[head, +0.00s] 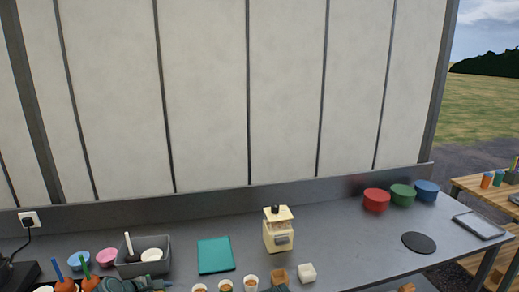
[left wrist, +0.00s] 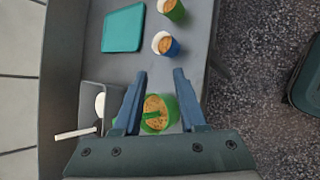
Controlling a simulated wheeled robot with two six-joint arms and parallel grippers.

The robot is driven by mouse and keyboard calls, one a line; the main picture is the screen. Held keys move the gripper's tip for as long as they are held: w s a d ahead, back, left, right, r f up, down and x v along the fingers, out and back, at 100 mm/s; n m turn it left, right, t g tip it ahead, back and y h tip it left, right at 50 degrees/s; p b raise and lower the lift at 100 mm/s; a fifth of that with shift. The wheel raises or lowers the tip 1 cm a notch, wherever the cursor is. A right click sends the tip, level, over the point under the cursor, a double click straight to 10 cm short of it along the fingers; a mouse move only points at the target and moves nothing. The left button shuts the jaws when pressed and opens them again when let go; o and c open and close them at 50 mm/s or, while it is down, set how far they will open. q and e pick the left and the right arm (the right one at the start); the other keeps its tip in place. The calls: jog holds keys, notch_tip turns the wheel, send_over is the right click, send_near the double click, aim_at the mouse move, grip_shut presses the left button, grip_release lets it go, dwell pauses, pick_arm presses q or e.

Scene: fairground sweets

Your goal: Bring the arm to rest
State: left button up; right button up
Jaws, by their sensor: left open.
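My left gripper (left wrist: 160,73) is open in the left wrist view, its two blue fingers apart with nothing held between their tips. A green cup (left wrist: 171,118) with tan, crumbly contents shows beyond and between the fingers. I cannot tell how far below them it is. In the head view the left gripper (head: 143,284) shows only in part at the bottom edge, in front of a grey bin (head: 163,265). The bin also shows left of the fingers in the left wrist view (left wrist: 93,88). My right gripper is not clearly seen.
A teal mat (head: 216,255), a cream machine (head: 277,235) and several filled cups (head: 251,283) stand on the metal counter (head: 335,235). Dipped apples (head: 66,284) with sticks are at bottom left. Red (head: 376,199), green and blue tubs are at right. The counter's middle right is clear.

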pick_arm(q)
jog(key=s+d+f+m+g+y+b, duration=0.2)
jog(key=s+d+f+m+g+b, duration=0.1)
jog(key=s+d+f+m, duration=0.4)
jog(key=s+d+f+m+g+y+b, duration=0.3)
jog(key=s+d+f+m+g, duration=0.2)
jog(key=d+m, duration=0.9)
jog(key=s+f+m, duration=0.2)
jog(key=m, duration=0.2)
jog(key=shift+s+d+g+y+b, duration=0.25)
jog(key=shift+s+g+y+b, duration=0.05)
jog(key=shift+g, duration=0.1)
